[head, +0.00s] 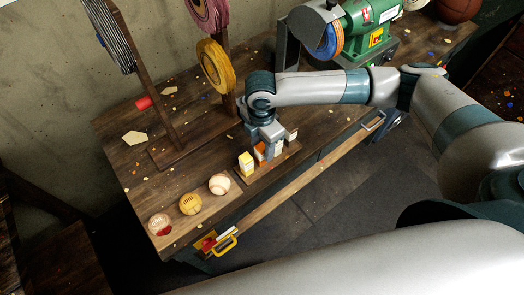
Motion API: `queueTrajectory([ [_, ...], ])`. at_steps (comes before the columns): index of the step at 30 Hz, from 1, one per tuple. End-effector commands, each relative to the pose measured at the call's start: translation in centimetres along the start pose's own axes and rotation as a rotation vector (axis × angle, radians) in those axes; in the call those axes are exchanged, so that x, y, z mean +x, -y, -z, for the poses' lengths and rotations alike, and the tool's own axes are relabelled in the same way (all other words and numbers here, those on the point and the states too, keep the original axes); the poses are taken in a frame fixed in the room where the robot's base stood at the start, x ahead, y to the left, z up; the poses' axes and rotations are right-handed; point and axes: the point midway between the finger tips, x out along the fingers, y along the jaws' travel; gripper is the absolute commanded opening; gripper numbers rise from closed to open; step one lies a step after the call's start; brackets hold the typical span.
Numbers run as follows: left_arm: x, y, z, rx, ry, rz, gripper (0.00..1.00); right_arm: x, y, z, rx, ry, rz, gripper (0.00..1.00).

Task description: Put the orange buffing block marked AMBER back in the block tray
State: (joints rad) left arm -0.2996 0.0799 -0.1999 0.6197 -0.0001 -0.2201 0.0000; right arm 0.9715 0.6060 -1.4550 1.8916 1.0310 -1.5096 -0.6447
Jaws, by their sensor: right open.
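The block tray (266,169) lies on the workbench near its front edge and holds several upright blocks. A yellow and white block (246,164) stands at its left end. An orange block (260,151) stands beside it, partly hidden by my right gripper; I cannot read any marking on it. Another pale block (279,147) and a dark-and-white block (291,135) show to the right. My right gripper (269,150) points down over the tray, open, with its fingers right by the orange block. I cannot tell whether they touch it. My left gripper is out of view.
A wooden rack (151,85) with coloured wheels stands behind. A green grinder (365,30) stands at the back right.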

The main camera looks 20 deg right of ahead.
Motion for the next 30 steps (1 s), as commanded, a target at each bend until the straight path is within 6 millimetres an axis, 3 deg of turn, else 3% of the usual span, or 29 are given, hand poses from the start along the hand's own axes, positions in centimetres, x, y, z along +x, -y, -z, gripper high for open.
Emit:
queueTrajectory([
  [9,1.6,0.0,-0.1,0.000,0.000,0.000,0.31,-5.5,-0.1,-0.1,-0.001,0.001,-0.005,0.43],
  [15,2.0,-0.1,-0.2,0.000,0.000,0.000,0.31,-7.7,-0.1,0.0,0.000,0.001,-0.002,0.43],
  [30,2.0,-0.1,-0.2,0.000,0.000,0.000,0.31,-8.4,0.0,0.0,0.000,0.001,-0.001,0.43],
])
